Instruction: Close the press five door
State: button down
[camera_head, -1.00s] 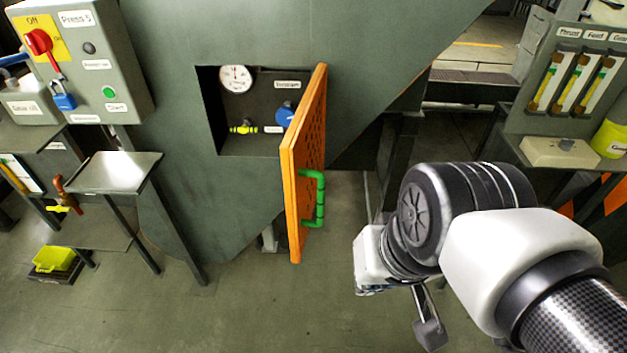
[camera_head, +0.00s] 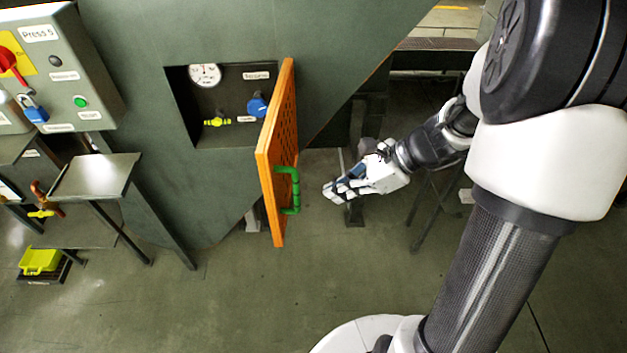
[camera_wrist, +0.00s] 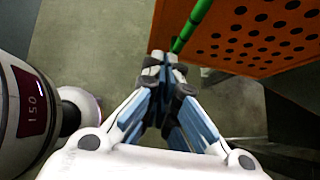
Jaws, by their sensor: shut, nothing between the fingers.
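The press five door (camera_head: 278,150) is an orange perforated panel, standing open and swung out from the dark green press body. A green handle (camera_head: 295,190) is on its right-hand face. In the head view my gripper (camera_head: 328,194) is to the right of the handle, pointing left at it, with a small gap. In the wrist view my gripper (camera_wrist: 163,62) is shut and empty, its fingertips close to the green handle (camera_wrist: 190,27) in the picture. The orange door (camera_wrist: 245,35) fills the upper right there. Whether the fingertips touch the handle cannot be told.
Behind the door is a recess with a gauge (camera_head: 205,75), a blue knob (camera_head: 257,105) and a yellow valve (camera_head: 217,122). A control box (camera_head: 65,65) and a metal stand (camera_head: 95,176) are at left. The floor (camera_head: 215,300) before the door is clear.

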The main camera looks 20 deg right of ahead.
jog(key=b, duration=0.4)
send_near(277, 213)
notch_tip(277, 213, down, 3)
jog(key=shift+w+a+f, duration=0.2)
jog(key=shift+w+a, duration=0.05)
jog(key=shift+a, duration=0.45)
jog(key=shift+w+a, duration=0.25)
jog(key=shift+a, duration=0.35)
jog(key=shift+w+a+r, duration=0.1)
